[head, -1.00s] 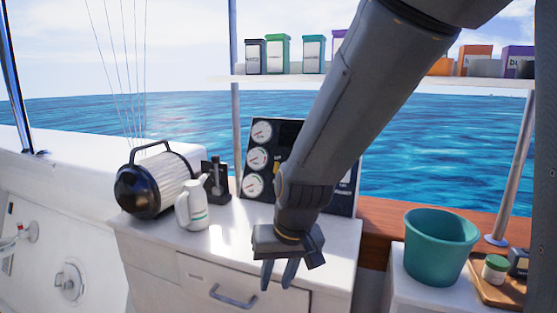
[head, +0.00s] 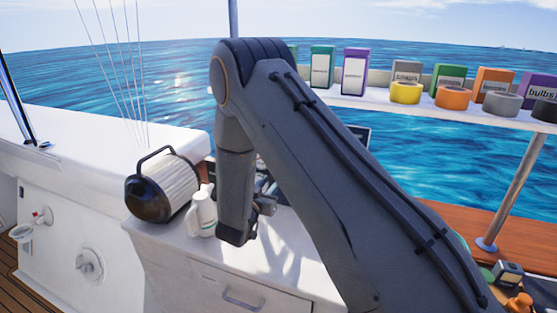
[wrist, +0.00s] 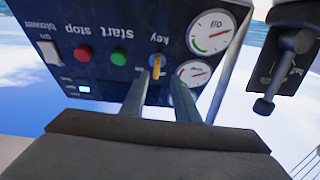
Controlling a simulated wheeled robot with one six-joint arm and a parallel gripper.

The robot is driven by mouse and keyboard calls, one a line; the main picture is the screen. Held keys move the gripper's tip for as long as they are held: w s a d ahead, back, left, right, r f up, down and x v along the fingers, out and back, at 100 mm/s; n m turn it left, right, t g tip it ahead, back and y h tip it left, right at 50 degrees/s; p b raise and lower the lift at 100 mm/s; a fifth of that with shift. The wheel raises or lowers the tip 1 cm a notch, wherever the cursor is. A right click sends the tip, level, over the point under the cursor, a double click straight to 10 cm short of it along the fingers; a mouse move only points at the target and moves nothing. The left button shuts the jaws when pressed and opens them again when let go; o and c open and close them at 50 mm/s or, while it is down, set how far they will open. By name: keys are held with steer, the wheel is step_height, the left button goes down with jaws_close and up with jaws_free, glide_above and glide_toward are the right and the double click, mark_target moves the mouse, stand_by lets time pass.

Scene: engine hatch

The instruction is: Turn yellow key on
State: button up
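The yellow key (wrist: 157,66) sits on the dark engine panel (wrist: 115,40), which appears upside down in the wrist view. The key is below the printed word "key", beside the green start button (wrist: 118,57) and the red stop button (wrist: 82,53). My gripper (wrist: 163,77) is open, with its two fingers apart and pointing at the panel. The key shows between the fingertips; I cannot tell whether they touch it. In the head view my arm hides the key and most of the panel.
Gauges (wrist: 209,33) and a black lever unit (wrist: 275,75) are beside the key. A shelf (head: 400,103) with boxes and tape rolls is at right.

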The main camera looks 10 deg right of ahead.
steer(key=shift+h, duration=0.4)
steer(key=p+x, duration=0.1)
steer(key=x, duration=0.3)
steer(key=p+x, duration=0.1)
steer(key=x, duration=0.2)
steer(key=shift+w+d+r+p, duration=0.2)
steer(key=shift+d+r+p, duration=0.05)
steer(key=shift+d+p, duration=0.1)
steer(key=shift+c, duration=0.4)
jaws_close()
